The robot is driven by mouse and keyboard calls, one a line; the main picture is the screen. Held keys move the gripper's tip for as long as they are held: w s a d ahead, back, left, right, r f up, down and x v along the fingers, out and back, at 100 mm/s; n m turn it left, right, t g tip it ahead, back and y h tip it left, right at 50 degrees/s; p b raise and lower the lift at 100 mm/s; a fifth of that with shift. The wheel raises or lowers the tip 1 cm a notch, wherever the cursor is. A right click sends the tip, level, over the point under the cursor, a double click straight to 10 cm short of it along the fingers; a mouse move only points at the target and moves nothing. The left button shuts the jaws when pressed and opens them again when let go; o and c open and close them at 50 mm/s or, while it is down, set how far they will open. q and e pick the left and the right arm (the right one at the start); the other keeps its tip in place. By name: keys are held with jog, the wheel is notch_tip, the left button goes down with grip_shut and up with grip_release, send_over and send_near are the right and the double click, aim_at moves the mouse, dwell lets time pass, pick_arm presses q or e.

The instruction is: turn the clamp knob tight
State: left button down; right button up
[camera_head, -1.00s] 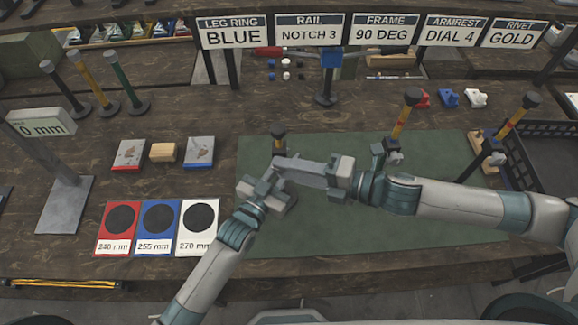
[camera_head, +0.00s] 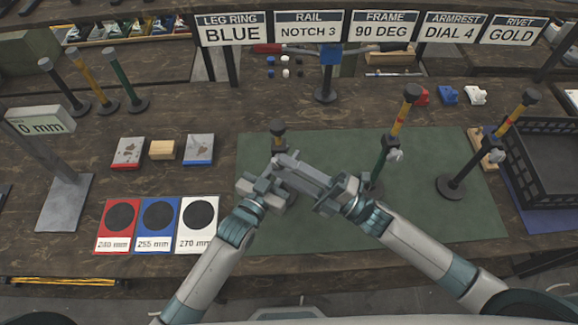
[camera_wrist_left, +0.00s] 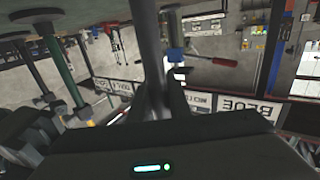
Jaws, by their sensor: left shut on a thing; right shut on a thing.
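A short stand (camera_head: 279,140) with a black cap and a yellow band rises behind my grippers at the mat's left part. In the left wrist view its grey post (camera_wrist_left: 150,45) stands between my left fingers. My left gripper (camera_head: 270,183) is shut on that post. My right gripper (camera_head: 282,163) reaches in from the right, slanting, with its tips at the stand just below the yellow band. It is shut, apparently on the clamp knob, which is hidden behind the fingers. I cannot see the knob's angle.
Two taller stands (camera_head: 390,150) (camera_head: 485,155) with pale side knobs stand right of my grippers. A black crate (camera_head: 545,150) is at the far right. Coloured size cards (camera_head: 157,226) and small blocks (camera_head: 162,151) lie on the left. The front of the green mat (camera_head: 400,225) is partly clear.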

jog(key=shift+a+f+m+t+y, duration=0.1)
jog(key=shift+m+t+y, duration=0.4)
jog(key=shift+m, duration=0.1)
jog(key=o, duration=1)
jog(key=shift+o, duration=0.2)
jog(key=shift+n, duration=0.3)
jog(key=n+g+h, duration=0.1)
jog(key=h, duration=0.1)
jog(key=r+n+g+h, duration=0.1)
jog(key=g+h, duration=0.1)
jog(key=shift+r+n+g+h, duration=0.2)
jog(key=shift+n+g+h, duration=0.1)
jog(key=shift+n+h, duration=0.1)
jog(key=shift+r+n+g+h, duration=0.2)
jog(key=shift+n+g+h, duration=0.1)
jog(key=shift+h, duration=0.6)
jog(key=shift+r+n+g+h, duration=0.2)
jog(key=shift+n+h, duration=0.1)
jog(key=shift+h, duration=0.6)
